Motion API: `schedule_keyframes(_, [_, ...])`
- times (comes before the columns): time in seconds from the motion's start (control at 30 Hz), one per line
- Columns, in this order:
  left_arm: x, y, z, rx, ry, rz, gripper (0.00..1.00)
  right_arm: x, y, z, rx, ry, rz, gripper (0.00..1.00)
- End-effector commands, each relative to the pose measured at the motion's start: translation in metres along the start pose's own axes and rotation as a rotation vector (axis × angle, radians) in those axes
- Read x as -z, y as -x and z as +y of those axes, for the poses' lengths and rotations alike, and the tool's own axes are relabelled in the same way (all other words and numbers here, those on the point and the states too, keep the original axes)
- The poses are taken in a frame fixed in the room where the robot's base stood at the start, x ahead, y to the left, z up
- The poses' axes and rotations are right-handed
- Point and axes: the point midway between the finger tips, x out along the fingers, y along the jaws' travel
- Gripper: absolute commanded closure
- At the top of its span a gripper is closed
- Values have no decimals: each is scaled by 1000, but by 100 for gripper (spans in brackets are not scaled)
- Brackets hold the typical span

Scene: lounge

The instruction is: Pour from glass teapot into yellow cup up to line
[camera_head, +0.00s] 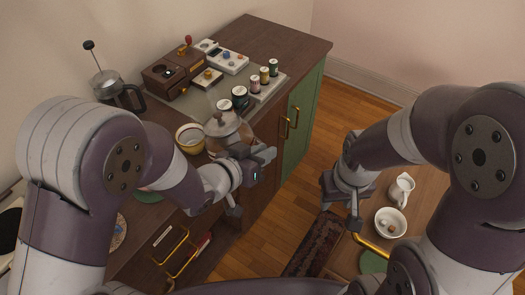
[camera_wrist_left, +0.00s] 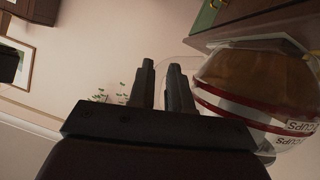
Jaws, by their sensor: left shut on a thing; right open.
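The glass teapot (camera_head: 229,128), with a light lid and brown liquid, is at the cabinet's front edge. The yellow cup (camera_head: 190,138), pale inside, stands just left of the teapot, partly hidden by my left arm. Its line cannot be made out. My right gripper (camera_head: 341,203) is open and empty beside the right-hand table.
A wooden grinder box (camera_head: 165,78), a white device (camera_head: 229,60), small spools (camera_head: 264,75) and a French press (camera_head: 115,90) stand farther back on the cabinet (camera_head: 275,43). A white pitcher (camera_head: 402,188) and bowl (camera_head: 391,222) stand on the right table. Open floor (camera_head: 290,205) lies between.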

Motion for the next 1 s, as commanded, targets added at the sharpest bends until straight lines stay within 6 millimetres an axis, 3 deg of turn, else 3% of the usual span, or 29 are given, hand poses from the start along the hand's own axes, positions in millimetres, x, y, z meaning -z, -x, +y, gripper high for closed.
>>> schedule_keyframes(1.0, [21, 8, 4, -37, 84, 4, 100, 3, 23, 0, 0, 0, 0, 57])
